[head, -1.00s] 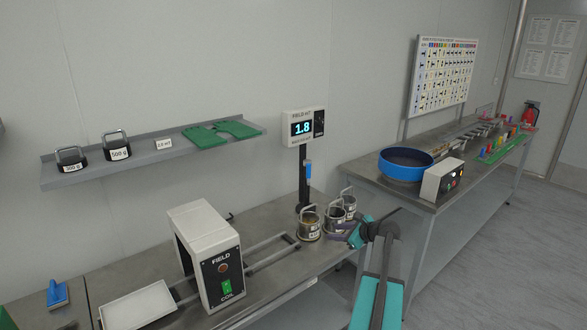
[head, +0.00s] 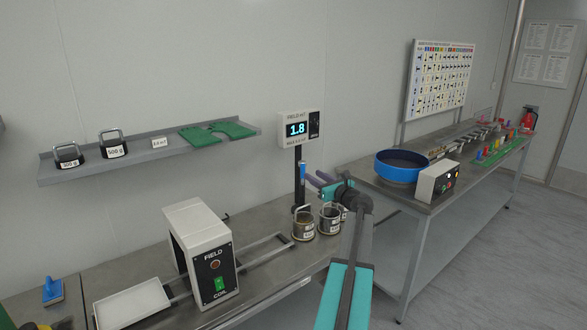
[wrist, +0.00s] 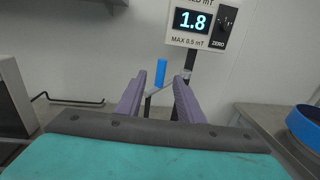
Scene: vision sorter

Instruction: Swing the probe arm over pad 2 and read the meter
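The field meter (head: 299,128) stands on a dark post behind the bench and reads 1.8; in the wrist view its display (wrist: 193,22) also reads 1.8, above "MAX 0.5 mT". A blue handle (head: 303,171) sits on the post below the meter; I take it for part of the probe arm. My gripper (head: 312,177) has purple fingers and is open near the handle. In the wrist view the handle (wrist: 160,72) shows between and beyond the fingertips, with gaps on both sides. I cannot identify pad 2; the labels on the pots (head: 304,229) are too small to read.
The white field coil box (head: 205,255) with a rail and white tray (head: 132,303) is on the bench at left. A wall shelf (head: 125,164) holds weights and green items. A second bench at right carries a blue bowl (head: 402,165) and a control box (head: 438,183).

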